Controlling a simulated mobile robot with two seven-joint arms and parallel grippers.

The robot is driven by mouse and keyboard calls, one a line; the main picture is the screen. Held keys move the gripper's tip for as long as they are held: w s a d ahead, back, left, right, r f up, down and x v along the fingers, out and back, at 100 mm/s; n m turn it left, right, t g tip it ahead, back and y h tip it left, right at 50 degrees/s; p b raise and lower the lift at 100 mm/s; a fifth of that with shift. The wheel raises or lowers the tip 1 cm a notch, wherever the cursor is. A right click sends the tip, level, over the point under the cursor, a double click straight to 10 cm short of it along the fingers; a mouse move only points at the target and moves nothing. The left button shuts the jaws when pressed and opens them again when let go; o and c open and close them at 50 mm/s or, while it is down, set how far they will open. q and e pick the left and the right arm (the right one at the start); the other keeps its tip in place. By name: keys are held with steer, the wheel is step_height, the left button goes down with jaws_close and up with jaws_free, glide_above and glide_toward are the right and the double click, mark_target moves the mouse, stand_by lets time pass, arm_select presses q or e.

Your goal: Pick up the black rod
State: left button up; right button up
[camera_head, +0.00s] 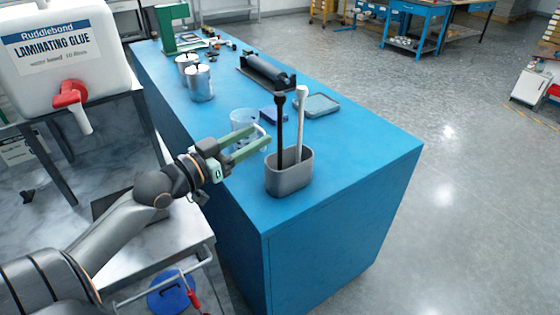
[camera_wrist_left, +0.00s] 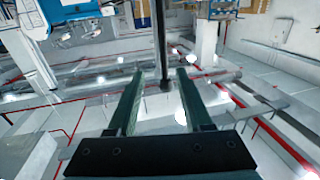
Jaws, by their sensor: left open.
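The black rod (camera_head: 281,130) stands upright in a grey oval holder (camera_head: 289,182) near the front of the blue table. A white rod (camera_head: 300,125) stands just to its right in the same holder. The lower ends of both rods are hidden inside the holder. My left gripper (camera_head: 263,137) is open, with its green fingers pointing at the black rod from the left, above the holder's rim. In the left wrist view, the black rod (camera_wrist_left: 160,40) shows between the lines of the two open fingers, ahead of the tips (camera_wrist_left: 159,72). My right gripper is not in view.
A clear beaker (camera_head: 244,119) stands just behind my left gripper. A roller unit (camera_head: 266,73), a shallow tray (camera_head: 317,105) and metal cans (camera_head: 200,84) are farther back on the blue table (camera_head: 365,145). The table's right front area is clear. A glue canister (camera_head: 62,50) stands at the left.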

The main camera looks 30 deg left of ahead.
mark_target(280, 123)
arm_select(q)
steer(key=shift+w+d+f+p, duration=0.1)
steer(key=shift+w+d+p, duration=0.1)
steer(key=shift+w, duration=1.3)
steer(key=shift+w+d+f+p, duration=0.15)
steer(key=shift+w, duration=1.4)
steer(key=shift+w+d+f+p, duration=0.1)
steer(key=shift+w+d+p, duration=0.1)
steer(key=shift+w, duration=1.3)
jaws_close()
